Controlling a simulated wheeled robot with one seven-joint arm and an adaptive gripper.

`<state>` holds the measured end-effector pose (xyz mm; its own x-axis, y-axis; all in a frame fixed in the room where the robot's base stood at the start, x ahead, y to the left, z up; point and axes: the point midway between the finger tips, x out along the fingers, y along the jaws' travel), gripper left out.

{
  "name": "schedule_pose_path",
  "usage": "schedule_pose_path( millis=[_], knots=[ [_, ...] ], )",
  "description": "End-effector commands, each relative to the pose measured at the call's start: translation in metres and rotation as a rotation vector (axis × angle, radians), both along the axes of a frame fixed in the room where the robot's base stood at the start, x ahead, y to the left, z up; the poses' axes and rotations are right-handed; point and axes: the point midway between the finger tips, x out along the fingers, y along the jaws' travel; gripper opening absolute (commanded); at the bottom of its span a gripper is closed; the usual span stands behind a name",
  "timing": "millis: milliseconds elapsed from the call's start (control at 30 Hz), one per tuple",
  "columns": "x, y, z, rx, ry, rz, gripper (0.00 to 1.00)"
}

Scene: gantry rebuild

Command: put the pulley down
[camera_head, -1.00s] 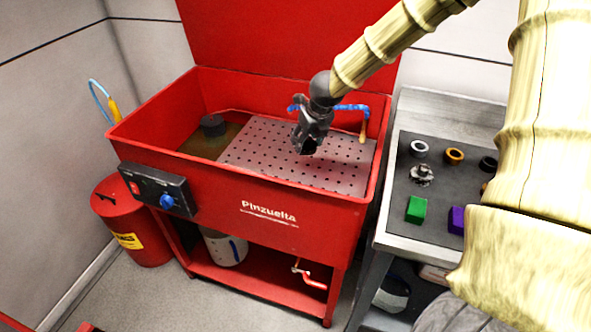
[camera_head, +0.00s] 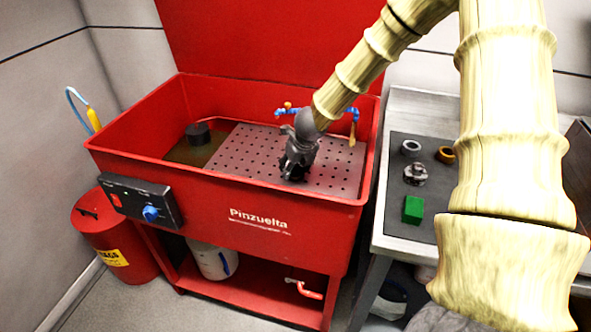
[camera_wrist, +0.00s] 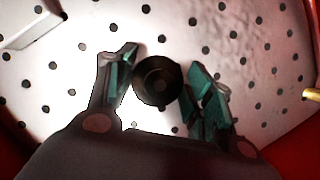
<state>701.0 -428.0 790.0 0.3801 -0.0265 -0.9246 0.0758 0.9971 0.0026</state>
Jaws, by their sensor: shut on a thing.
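The pulley (camera_wrist: 158,80) is a dark round part with a central hub, seen in the wrist view between the two fingers of my gripper (camera_wrist: 160,88). My gripper is shut on it, with the fingers on its left and right sides. In the head view my gripper (camera_head: 293,176) points down over the perforated plate (camera_head: 232,158) of the red wash basin, near its front wall. I cannot tell whether the pulley touches the plate.
The red basin (camera_head: 120,150) has raised walls around the plate. A dark cylinder (camera_head: 198,133) stands at its left. A blue tap (camera_head: 345,114) is at the back. The right bench holds a green block (camera_head: 412,210), a metal part (camera_head: 415,174) and rings. Plate left of my gripper is clear.

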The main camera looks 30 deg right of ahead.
Motion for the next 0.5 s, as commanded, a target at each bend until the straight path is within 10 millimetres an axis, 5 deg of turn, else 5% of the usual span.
schedule_pose_path(
  millis=[433, 467, 500],
  knots=[
    [0.0003, -0.0004, -0.0070, -0.001, -0.001, 0.000, 0.20],
    [0.0001, -0.0005, -0.0060, -0.001, -0.001, 0.000, 0.58],
    [0.0000, -0.0006, -0.0058, -0.001, -0.001, 0.000, 0.65]
  ],
)
